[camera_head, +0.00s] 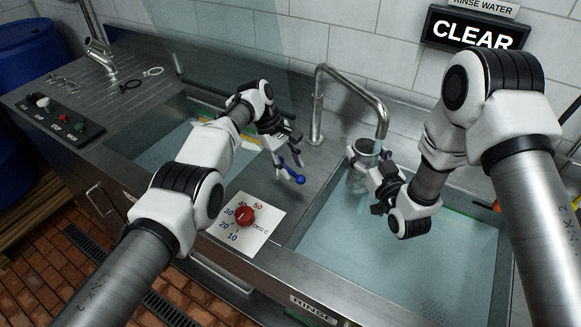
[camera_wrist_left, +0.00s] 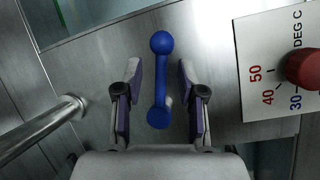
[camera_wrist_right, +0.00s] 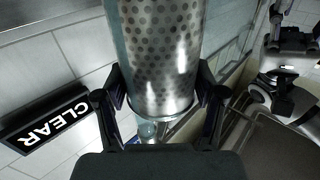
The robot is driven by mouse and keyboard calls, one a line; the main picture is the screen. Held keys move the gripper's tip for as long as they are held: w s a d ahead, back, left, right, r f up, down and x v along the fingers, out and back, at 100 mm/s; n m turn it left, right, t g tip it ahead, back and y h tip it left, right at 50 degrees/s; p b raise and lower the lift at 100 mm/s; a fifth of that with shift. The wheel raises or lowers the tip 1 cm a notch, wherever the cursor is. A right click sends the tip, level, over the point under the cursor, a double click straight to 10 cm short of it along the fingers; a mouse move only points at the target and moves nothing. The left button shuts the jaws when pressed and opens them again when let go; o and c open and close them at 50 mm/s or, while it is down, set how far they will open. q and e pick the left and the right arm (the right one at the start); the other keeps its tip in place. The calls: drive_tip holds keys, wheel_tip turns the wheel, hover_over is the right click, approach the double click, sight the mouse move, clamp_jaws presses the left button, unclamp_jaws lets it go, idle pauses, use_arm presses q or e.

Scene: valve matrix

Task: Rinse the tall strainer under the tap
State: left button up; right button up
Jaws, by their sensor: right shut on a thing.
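The tall strainer (camera_head: 357,182) is a perforated metal cylinder, upright over the right basin, its top just below and slightly left of the tap (camera_head: 381,112) spout's end. My right gripper (camera_head: 374,172) is shut on it; the right wrist view shows the fingers on both sides of the strainer (camera_wrist_right: 160,50). A blue double-knobbed lever (camera_head: 300,180) stands on the counter left of the tap. My left gripper (camera_wrist_left: 160,88) is open, with its fingers apart on either side of the lever (camera_wrist_left: 160,85), and gaps show on both sides.
A red temperature dial (camera_head: 245,216) sits on a white plate in front of the lever. The sign (camera_head: 473,33) under "RINSE WATER" reads CLEAR. The right basin (camera_head: 455,260), labelled RINSE, holds clear water. Another basin (camera_head: 160,140) and a button panel (camera_head: 55,118) lie left.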

sight(291, 172)
use_arm(q)
wheel_tip(291, 172, up, 9)
idle(0.8)
